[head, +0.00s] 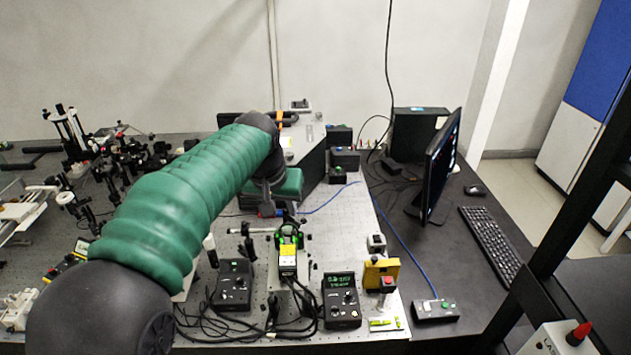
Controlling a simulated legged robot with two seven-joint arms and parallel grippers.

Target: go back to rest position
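My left arm with its green sleeve reaches from the lower left across the bench. Its dark wrist bends down at the far end, and my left gripper (266,205) hangs low over the optical table (335,235). The gripper is small and dark against dark parts, so I cannot tell whether its fingers are open or shut, or whether it touches anything. A green-topped box (289,185) stands just right of it. My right gripper is not in view.
Several optical mounts (120,160) crowd the left. In front stand a green-lit mount (288,240), two black controllers (233,286) (341,301) and a yellow block (381,273). Right are a monitor (441,165), a keyboard (491,245) and a dark frame post (585,170). Loose cables cross the table.

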